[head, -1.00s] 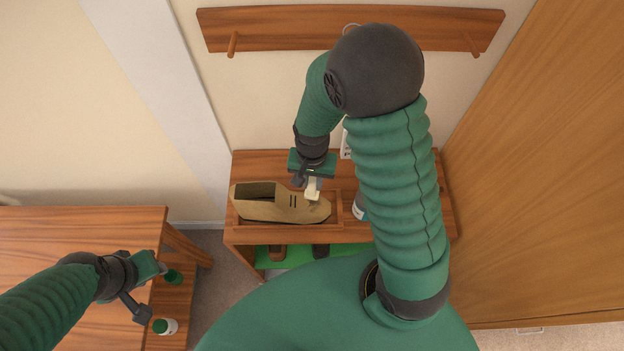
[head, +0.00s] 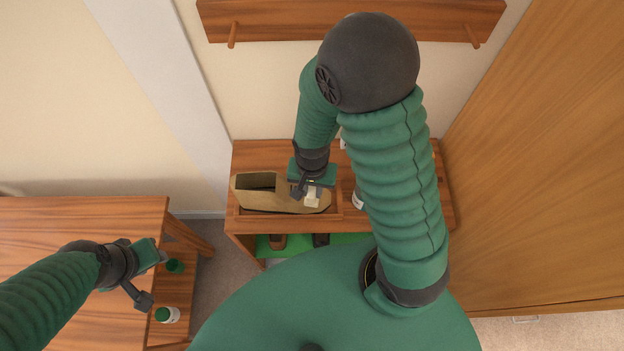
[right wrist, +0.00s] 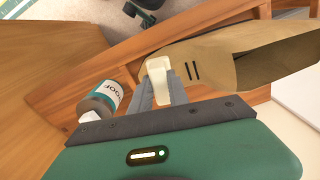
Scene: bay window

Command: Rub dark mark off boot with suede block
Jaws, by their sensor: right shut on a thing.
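The tan boot (head: 283,200) lies lengthwise in a shallow wooden tray (head: 245,216) on the bench, its opening at the left and its toe at the right. My right gripper (head: 313,188) is shut on the pale cream suede block (head: 312,200), over the toe end. In the right wrist view the block (right wrist: 157,66) sits between the fingertips against or just above the boot's toe (right wrist: 190,62); I cannot tell if it touches.
A labelled bottle (right wrist: 102,100) stands right of the tray in the head view, partly behind my right arm. A green-capped white bottle (head: 167,314) stands by the left table (head: 70,235). A wooden door (head: 545,170) bounds the right side, and a peg rail (head: 270,22) the wall.

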